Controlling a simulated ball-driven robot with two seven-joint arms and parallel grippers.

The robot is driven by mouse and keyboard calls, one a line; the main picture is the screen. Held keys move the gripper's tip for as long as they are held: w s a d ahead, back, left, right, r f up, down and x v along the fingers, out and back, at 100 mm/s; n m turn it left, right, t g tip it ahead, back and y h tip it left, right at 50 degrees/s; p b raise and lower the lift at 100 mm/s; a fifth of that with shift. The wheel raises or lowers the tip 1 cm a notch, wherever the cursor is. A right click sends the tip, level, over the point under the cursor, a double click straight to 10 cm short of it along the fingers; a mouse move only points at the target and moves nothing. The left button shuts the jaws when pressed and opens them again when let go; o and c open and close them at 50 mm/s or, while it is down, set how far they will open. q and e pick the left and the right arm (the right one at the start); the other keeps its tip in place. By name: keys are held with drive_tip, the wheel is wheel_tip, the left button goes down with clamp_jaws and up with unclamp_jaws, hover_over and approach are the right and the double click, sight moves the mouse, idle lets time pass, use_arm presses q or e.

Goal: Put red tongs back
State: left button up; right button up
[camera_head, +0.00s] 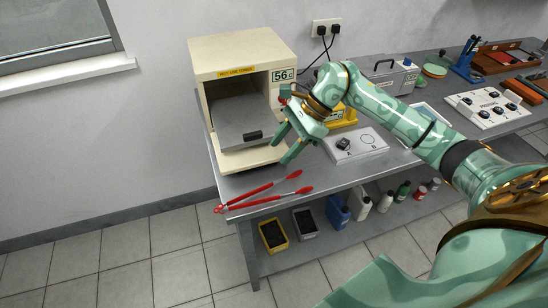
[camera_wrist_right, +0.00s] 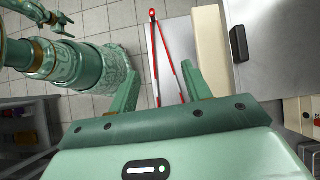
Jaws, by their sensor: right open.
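The red tongs (camera_head: 262,194) lie flat on the grey bench top (camera_head: 232,186), at its front left corner. Their joined end points left and lies at the bench edge; the two arms spread apart to the right. In the right wrist view the tongs (camera_wrist_right: 157,50) lie below my right gripper, their arms running between and past its fingers. My right gripper (camera_head: 281,151) is open and empty, above and behind the tongs, in front of the cream oven. It also shows in the wrist view (camera_wrist_right: 160,64). Small green parts at that view's upper left may be my left arm; its jaws are unclear.
The cream oven (camera_head: 227,55) stands behind the tongs, with a grey panel and black handle in its front. A white plate (camera_head: 370,151) marked A carries a small dark block. Bins and bottles fill the lower shelf (camera_head: 300,255). More equipment stands at right.

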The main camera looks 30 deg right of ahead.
drive_tip(key=v, duration=0.7)
drive_tip(key=shift+c, duration=0.3)
idle(0.8)
